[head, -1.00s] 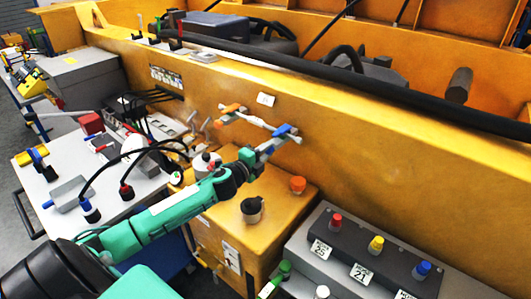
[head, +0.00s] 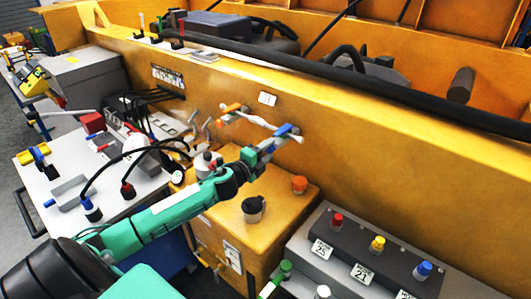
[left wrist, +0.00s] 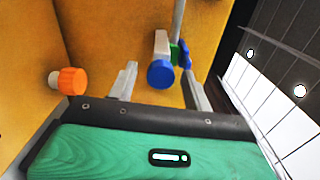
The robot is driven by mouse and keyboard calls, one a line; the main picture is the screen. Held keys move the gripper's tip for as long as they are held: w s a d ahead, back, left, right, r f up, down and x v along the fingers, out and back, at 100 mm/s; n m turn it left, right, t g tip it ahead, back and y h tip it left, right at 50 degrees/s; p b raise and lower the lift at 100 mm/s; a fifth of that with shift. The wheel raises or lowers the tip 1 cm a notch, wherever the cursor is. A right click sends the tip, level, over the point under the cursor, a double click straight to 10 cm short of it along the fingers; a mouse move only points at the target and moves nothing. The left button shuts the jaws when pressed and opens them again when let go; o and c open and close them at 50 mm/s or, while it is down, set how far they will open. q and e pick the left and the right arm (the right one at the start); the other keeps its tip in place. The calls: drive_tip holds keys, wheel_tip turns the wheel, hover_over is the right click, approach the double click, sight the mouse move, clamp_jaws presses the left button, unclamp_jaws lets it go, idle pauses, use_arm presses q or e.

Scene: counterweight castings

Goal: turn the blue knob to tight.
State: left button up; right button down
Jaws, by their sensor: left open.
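A blue knob (head: 289,130) sits at the right end of a pale bar on the yellow wall, and an orange handle (head: 231,107) is at the bar's left end. My left gripper (head: 272,146) is open close to the blue knob. In the left wrist view the blue knob (left wrist: 160,74) shows between the open fingers (left wrist: 158,88). A second blue part (left wrist: 184,54) with green beside it shows behind, near the right finger. Whether a finger touches the knob I cannot tell. My right gripper is not in view.
Below the bar, a yellow box carries an orange cap (head: 299,185) and a black cup-like part (head: 253,208). At the lower right a grey panel (head: 345,245) has red, yellow and blue knobs with labels. A white cart (head: 60,200) with cables and tools stands at left.

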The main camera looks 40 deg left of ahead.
use_arm(q)
drive_tip(key=shift+s, duration=0.1)
drive_tip(key=s+a+b, duration=0.1)
drive_tip(key=s+b, duration=0.3)
drive_tip(key=s, duration=0.9)
drive_tip(key=shift+s+b, duration=0.3)
drive_tip(key=shift+b, duration=0.1)
